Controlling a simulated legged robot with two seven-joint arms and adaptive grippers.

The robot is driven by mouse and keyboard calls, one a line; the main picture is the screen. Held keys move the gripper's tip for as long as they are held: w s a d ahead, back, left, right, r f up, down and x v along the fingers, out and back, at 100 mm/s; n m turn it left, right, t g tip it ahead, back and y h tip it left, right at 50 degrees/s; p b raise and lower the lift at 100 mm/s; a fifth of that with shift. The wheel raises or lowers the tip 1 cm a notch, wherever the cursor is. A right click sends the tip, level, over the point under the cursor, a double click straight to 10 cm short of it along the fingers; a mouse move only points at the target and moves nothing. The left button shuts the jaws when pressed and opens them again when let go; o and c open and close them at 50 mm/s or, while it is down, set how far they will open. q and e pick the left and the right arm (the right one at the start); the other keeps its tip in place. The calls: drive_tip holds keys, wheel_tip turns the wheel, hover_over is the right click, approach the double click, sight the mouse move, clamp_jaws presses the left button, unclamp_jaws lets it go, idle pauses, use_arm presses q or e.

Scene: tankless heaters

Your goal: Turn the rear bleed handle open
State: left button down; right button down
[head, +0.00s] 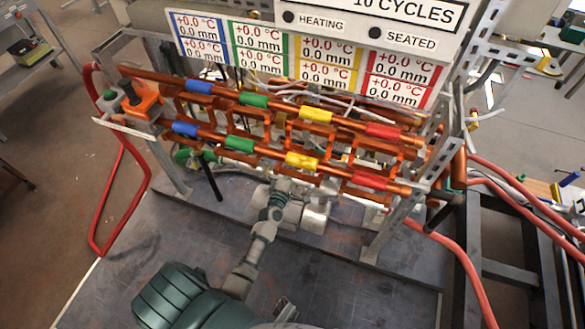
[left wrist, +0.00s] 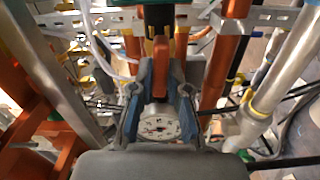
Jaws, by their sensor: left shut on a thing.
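In the left wrist view, the two fingers of my left gripper (left wrist: 161,68) stand on either side of an orange-red handle (left wrist: 160,84) and are closed on it. The handle points along the fingers, with a dark body beyond it. In the head view, my left arm reaches up from the bottom to the underside of the pipe rig; the fingers and the held handle are hidden behind the pipes. I cannot tell from the head view whether this handle is the rear one. My right gripper is in neither view.
A round dial gauge (left wrist: 158,127) shows between the finger bases. Copper pipes (left wrist: 222,60) and metal struts stand close on both sides. In the head view, pipes with coloured sleeves (head: 302,160) cross above my arm. Red hoses (head: 118,190) hang at the rig's sides.

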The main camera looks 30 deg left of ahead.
use_arm(q)
drive_tip(key=shift+a, duration=0.1)
idle(0.3)
drive_tip(key=c, duration=1.1)
unclamp_jaws()
drive_tip(key=shift+f, duration=0.1)
drive_tip(key=shift+c, duration=0.2)
drive_tip(key=v, duration=1.2)
drive_tip(key=shift+a+f, duration=0.15)
